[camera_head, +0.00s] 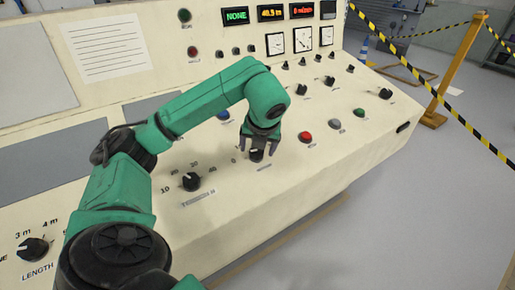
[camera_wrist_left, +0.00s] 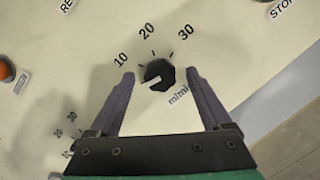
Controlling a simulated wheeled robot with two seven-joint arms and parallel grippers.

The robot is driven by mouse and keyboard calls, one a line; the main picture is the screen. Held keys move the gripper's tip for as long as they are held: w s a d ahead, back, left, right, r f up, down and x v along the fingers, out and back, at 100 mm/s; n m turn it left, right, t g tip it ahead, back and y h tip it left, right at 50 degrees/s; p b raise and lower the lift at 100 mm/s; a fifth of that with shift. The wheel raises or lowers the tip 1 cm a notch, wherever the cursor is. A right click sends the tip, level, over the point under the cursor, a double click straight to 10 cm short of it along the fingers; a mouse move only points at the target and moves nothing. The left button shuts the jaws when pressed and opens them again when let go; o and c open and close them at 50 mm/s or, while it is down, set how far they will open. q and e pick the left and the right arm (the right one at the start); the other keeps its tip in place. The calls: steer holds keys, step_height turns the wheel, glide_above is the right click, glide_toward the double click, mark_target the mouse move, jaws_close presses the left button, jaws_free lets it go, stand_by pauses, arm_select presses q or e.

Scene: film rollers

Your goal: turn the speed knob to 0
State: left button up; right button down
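The speed knob is a small black dial on the cream console, in the left wrist view (camera_wrist_left: 160,74) between the fingertips. Numbers 10, 20 and 30 and a partly hidden "m/min" label surround it. Its white pointer mark faces the lower left, on the side below the 10. The 0 mark is hidden in the wrist view. In the head view the knob (camera_head: 256,156) sits under my left gripper (camera_head: 259,147). The left gripper also shows in the wrist view (camera_wrist_left: 160,76), open, with one finger on each side of the knob and gaps between. My right gripper is not in view.
Another black knob (camera_head: 191,181) with a number scale stands left of the gripper. The length knob (camera_head: 33,249) is at lower left. A red button (camera_head: 305,137), a grey one (camera_head: 334,124) and a green one (camera_head: 359,112) lie to the right. A red display (camera_head: 303,10) is at the back.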

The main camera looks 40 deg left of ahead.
arm_select(q)
steer(key=shift+s+d+r, duration=0.1)
steer(key=shift+d+r, duration=0.05)
steer(key=p+v, duration=0.1)
steer(key=v, duration=0.2)
steer(key=shift+r, duration=0.45)
steer(key=p+v, duration=0.7)
steer(key=v, duration=0.3)
steer(key=shift+s+p, duration=0.15)
steer(key=shift+p, duration=0.15)
steer(key=shift+d, duration=0.1)
